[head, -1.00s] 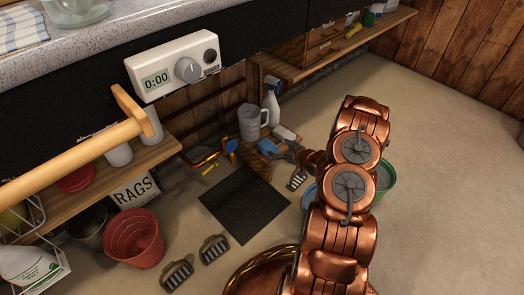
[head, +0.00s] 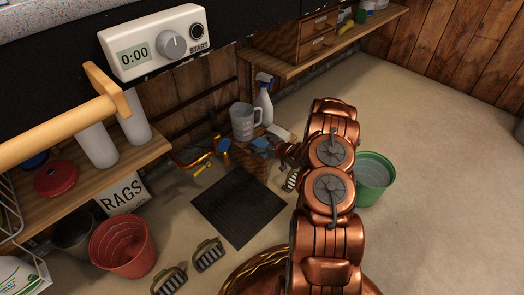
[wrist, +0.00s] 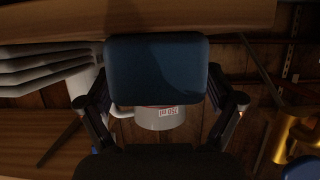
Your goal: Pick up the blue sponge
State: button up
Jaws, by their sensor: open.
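The blue sponge (wrist: 157,68) is a rounded block that fills the upper middle of the wrist view, between the two fingers of my gripper (wrist: 160,108). The fingers are spread, one on each side of it, and I cannot tell whether they touch it. In the head view the sponge (head: 259,143) is a small blue patch by the end of my arm. My gripper (head: 272,148) is low near the wall there, small and partly hidden by my arm.
A grey pitcher (head: 242,122) and a spray bottle (head: 264,105) stand just behind. A dark mat (head: 238,207) lies in front. A green bucket (head: 374,180) stands right of my arm, a red bucket (head: 124,245) at left. The floor at right is clear.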

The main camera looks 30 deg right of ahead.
jog(key=shift+c, duration=0.3)
jog(key=c, duration=0.9)
